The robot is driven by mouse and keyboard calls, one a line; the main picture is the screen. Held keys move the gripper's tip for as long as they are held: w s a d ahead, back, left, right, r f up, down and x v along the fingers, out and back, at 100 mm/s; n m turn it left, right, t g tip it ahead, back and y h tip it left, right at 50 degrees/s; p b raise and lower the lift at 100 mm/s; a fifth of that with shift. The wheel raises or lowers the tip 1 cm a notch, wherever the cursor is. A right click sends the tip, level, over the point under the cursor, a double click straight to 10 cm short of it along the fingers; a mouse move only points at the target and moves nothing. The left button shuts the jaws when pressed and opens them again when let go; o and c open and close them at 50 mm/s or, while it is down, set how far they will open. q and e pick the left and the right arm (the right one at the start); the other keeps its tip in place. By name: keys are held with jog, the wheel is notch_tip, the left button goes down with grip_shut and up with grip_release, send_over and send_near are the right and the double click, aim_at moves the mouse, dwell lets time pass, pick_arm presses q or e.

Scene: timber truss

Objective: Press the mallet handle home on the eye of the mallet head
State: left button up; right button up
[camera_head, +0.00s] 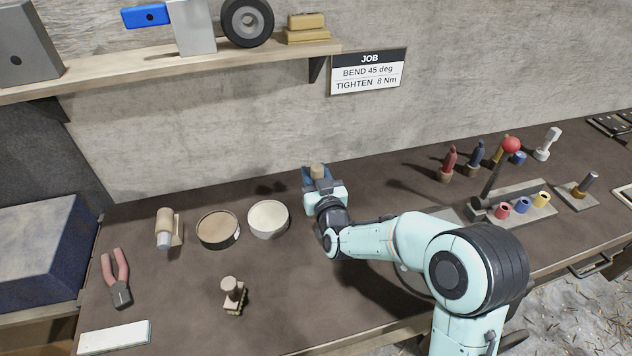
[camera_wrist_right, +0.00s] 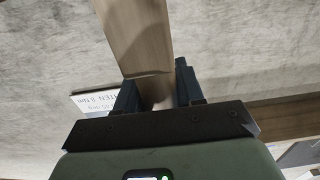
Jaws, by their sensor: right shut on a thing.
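My right gripper (camera_head: 318,178) is over the back middle of the bench, shut on a pale wooden piece that I take to be the mallet handle. Its tan top (camera_head: 318,170) shows just above the fingers. In the right wrist view the fingers (camera_wrist_right: 158,92) clasp a narrow part of the wood, and a broader wooden length (camera_wrist_right: 135,38) runs up out of the picture. A seam or step shows between the two parts. I cannot make out the mallet head or its eye for certain, nor whether handle and head touch. My left gripper is not in view.
Two round tins (camera_head: 218,230) (camera_head: 268,218), a tan-and-grey item (camera_head: 166,229), pliers (camera_head: 116,279) and a small wooden item (camera_head: 232,294) lie left of my arm. A rack with coloured pieces (camera_head: 515,206) stands at right. A shelf (camera_head: 180,68) hangs above. Bare bench lies front centre.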

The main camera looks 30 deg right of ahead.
pick_arm(q)
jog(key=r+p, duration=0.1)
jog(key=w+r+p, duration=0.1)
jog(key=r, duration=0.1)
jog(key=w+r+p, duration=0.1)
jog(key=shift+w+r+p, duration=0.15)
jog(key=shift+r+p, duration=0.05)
jog(key=shift+p, duration=0.15)
pick_arm(e)
notch_tip(320, 180, up, 20)
jog(key=o, duration=0.4)
jog(key=shift+c, duration=0.2)
grip_shut()
